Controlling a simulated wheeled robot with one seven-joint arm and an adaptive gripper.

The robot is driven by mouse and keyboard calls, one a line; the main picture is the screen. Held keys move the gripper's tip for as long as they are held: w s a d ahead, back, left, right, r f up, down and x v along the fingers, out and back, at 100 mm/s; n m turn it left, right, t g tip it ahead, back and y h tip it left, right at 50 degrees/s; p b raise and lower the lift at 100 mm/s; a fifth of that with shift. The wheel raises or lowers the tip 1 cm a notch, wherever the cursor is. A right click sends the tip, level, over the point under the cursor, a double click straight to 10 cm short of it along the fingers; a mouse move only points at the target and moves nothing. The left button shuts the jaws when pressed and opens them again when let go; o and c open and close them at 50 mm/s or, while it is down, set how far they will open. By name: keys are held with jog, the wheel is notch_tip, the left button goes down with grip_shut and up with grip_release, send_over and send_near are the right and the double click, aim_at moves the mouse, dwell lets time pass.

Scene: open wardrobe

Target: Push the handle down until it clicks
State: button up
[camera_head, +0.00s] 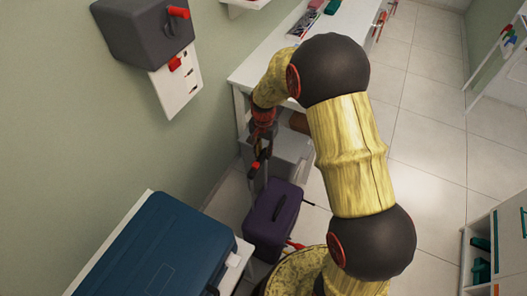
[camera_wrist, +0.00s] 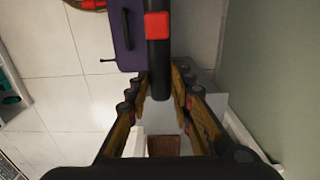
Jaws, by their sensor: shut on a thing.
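The handle is a dark bar with a red block (camera_wrist: 157,25). It runs down the wrist view and ends between my fingertips. My gripper (camera_wrist: 160,80) is shut on this bar, with one finger on each side of it. In the head view my gripper (camera_head: 257,165) is above the purple case (camera_head: 262,236), pointing down. The purple case also shows beside the bar in the wrist view (camera_wrist: 119,50). It has a black carry handle on top. I cannot see clearly how the bar joins the case.
A blue case (camera_head: 155,250) lies at the lower left on a white surface. A white table (camera_head: 250,72) stands behind my arm. A dark grey box (camera_head: 140,30) is on the wall at the upper left. Tiled floor (camera_head: 430,150) is free on the right.

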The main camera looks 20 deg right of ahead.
grip_shut()
notch_tip(320, 180, down, 29)
jog(key=b, duration=1.1)
jog(key=shift+r, duration=0.1)
jog(key=shift+s+f, duration=0.15)
jog(key=shift+f, duration=0.4)
jog(key=o, duration=0.5)
grip_release()
jog(key=shift+f, duration=0.1)
jog(key=o, duration=0.3)
jog(key=shift+r, duration=0.25)
